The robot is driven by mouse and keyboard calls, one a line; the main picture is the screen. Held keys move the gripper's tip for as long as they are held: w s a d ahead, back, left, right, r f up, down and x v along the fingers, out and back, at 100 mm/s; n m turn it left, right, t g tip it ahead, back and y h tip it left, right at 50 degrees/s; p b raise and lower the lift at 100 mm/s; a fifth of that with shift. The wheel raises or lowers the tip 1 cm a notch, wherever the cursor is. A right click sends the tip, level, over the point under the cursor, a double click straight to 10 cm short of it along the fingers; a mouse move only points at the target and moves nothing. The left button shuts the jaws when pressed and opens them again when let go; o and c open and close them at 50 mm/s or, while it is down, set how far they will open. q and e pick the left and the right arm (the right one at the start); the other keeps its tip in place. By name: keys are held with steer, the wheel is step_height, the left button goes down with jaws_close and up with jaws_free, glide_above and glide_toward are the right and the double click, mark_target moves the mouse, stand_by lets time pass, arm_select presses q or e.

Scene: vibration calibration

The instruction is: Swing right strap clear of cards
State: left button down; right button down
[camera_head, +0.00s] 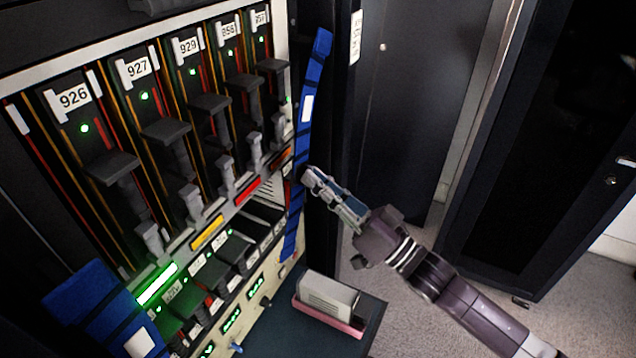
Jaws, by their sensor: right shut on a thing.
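The right strap (313,72) is a long blue band with dark stripes and a white patch. It runs upright along the right edge of the card rack, beside the cards (178,150). My right gripper (310,178) is shut on the strap at about its middle; the fingertips partly hide the hold. The cards carry white labels such as 926, 927 and 929, dark handles and green lights. Another blue strap (82,300) with a white patch lies at the rack's lower left. My left gripper is not in view.
A grey box in a pink tray (330,320) sits on a dark surface below the rack. A dark cabinet door (415,110) stands behind my right arm, and another dark cabinet (540,140) stands at right. Carpeted floor (400,318) shows between them.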

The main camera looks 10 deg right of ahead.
steer(key=w+d+n+b, duration=0.1)
steer(key=w+n+b, duration=0.1)
steer(key=w+d+f+n+g+y+b, duration=0.1)
steer(key=w+d+n+b, duration=0.1)
steer(key=b, duration=0.1)
steer(key=w+d+f+n+g+y+b, duration=0.1)
steer(key=w+n+b, duration=0.1)
steer(key=w, duration=0.1)
steer(key=shift+d, duration=0.3)
steer(key=c, duration=2)
jaws_free()
steer(key=shift+o, duration=0.2)
steer(key=v, duration=1.2)
steer(key=shift+f, duration=0.15)
